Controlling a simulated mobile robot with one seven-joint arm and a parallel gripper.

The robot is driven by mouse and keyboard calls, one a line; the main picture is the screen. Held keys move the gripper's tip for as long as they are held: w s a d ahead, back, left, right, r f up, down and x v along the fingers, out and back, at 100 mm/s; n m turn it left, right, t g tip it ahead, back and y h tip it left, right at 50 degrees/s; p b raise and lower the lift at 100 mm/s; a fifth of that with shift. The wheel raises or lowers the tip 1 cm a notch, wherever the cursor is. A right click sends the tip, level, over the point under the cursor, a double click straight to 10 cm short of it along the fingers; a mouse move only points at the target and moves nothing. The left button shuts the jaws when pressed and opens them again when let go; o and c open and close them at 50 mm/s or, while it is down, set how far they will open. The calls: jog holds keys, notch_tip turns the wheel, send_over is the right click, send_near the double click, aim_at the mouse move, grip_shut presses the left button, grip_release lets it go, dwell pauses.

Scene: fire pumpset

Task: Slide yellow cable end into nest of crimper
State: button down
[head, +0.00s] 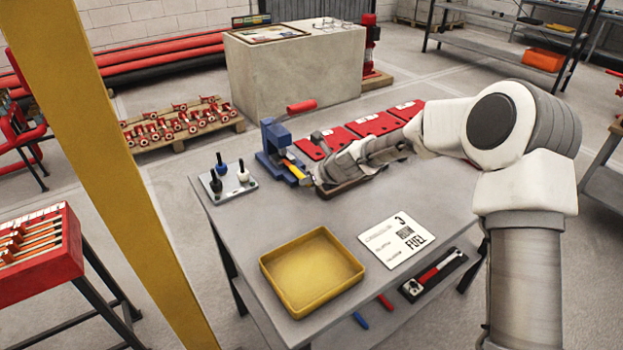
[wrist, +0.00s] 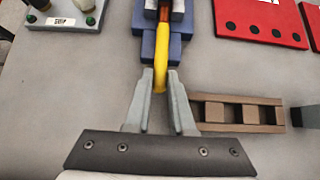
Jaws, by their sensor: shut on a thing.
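The blue crimper (head: 275,140) with a red-handled lever (head: 301,106) stands at the back left of the grey table. My gripper (head: 309,178) is beside its front right. In the wrist view my gripper (wrist: 160,84) is shut on the yellow cable (wrist: 161,88), which runs straight ahead from between the fingertips. The cable's orange-red far end (wrist: 164,30) lies between the blue blocks of the crimper (wrist: 148,45). How deep it sits in the nest I cannot tell. The cable also shows in the head view (head: 293,166).
A brown slotted rack (wrist: 240,113) lies right of my gripper. A grey plate with several knobbed pins (head: 228,181) is left of the crimper; red plates (head: 375,124) lie behind right. A yellow tray (head: 311,271) and white card (head: 397,240) lie in front. A yellow post (head: 110,160) stands left.

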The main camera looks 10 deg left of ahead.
jog(key=shift+w+a+p, duration=0.6)
jog(key=shift+a+p, duration=0.1)
jog(key=shift+p, duration=0.1)
jog(key=c, duration=0.7)
grip_release()
jog(key=p+v, duration=0.1)
jog(key=v, duration=1.6)
jog(key=shift+d+r, duration=0.15)
jog(key=shift+d, duration=0.05)
